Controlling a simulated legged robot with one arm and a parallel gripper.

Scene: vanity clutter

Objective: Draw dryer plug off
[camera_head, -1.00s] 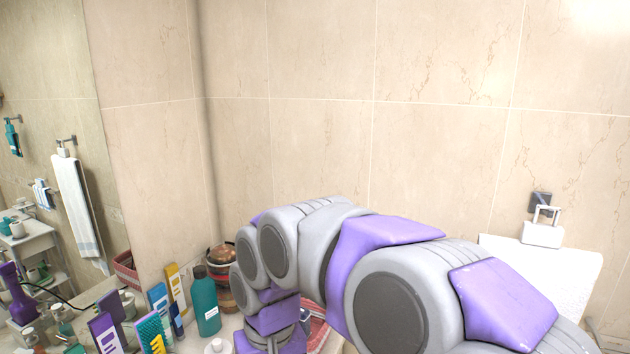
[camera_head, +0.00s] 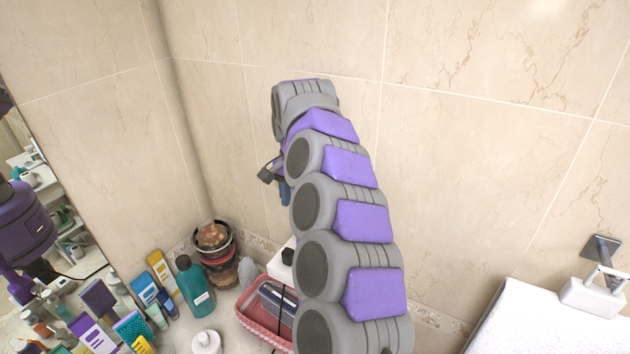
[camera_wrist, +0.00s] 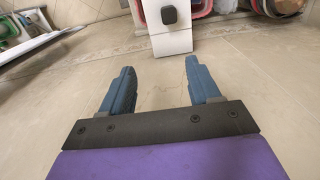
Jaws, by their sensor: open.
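The black dryer plug (camera_wrist: 169,15) sits on a white block-like outlet (camera_wrist: 170,42) at the top middle of the wrist view. In the head view the plug (camera_head: 287,256) is a small dark block on the white outlet, partly hidden by my arm, with a dark cord below it (camera_head: 281,300). My gripper (camera_wrist: 155,80) has its two blue fingers spread wide with nothing between them. The plug lies beyond the fingertips, apart from them. In the head view my gripper (camera_head: 284,192) is near the wall, above the plug.
A pink basket (camera_head: 252,318) stands on the counter below the outlet. A teal bottle (camera_head: 195,288), a stack of round containers (camera_head: 215,245) and several boxes crowd the left. The wall above is clear.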

